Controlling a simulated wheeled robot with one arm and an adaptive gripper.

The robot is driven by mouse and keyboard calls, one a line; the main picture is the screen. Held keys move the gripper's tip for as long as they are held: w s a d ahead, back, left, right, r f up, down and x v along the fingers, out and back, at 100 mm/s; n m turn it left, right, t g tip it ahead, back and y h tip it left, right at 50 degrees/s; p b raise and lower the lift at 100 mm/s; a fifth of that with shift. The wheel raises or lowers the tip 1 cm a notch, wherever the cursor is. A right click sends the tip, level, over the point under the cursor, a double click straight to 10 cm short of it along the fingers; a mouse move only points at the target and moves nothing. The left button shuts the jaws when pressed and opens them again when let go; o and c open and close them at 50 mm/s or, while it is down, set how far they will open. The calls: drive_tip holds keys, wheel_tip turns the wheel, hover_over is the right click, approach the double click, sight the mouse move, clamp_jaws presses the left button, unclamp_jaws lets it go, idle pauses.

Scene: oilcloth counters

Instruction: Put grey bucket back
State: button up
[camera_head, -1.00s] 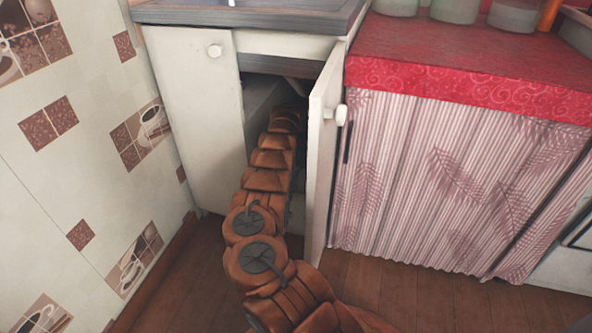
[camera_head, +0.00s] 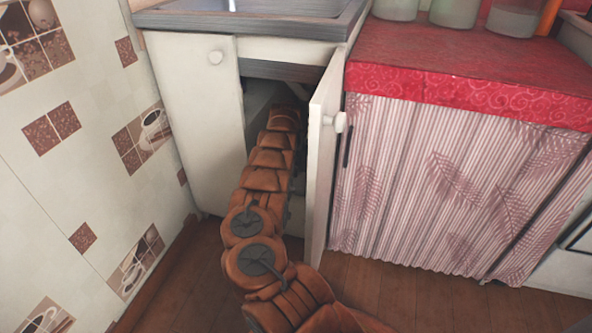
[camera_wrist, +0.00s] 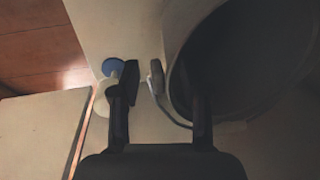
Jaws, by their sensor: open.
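The grey bucket (camera_wrist: 250,65) fills the right of the wrist view, its dark inside facing the camera and its wire handle (camera_wrist: 162,108) at the left rim. My gripper (camera_wrist: 163,88) is open, with one finger over the bucket's inside and the other outside the rim. The bucket's left wall and handle lie between the fingers; I cannot tell whether they touch. In the head view my arm reaches into the open sink cabinet (camera_head: 195,120), and both gripper and bucket are hidden there.
The open cabinet door (camera_head: 322,160) stands close right of my arm. A blue round-topped object (camera_wrist: 113,67) is beside the left finger. A curtained counter (camera_head: 450,190) is right of the cabinet, and the tiled wall (camera_head: 80,180) is left. Wooden floor lies in front.

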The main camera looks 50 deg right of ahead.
drive_tip(key=r, duration=0.1)
drive_tip(key=r+p, duration=0.1)
drive_tip(key=r, duration=0.3)
drive_tip(key=shift+s+a+p, duration=0.2)
drive_tip(key=shift+a+p, duration=0.1)
drive_tip(key=shift+p, duration=0.05)
drive_tip(key=shift+s+f, duration=0.1)
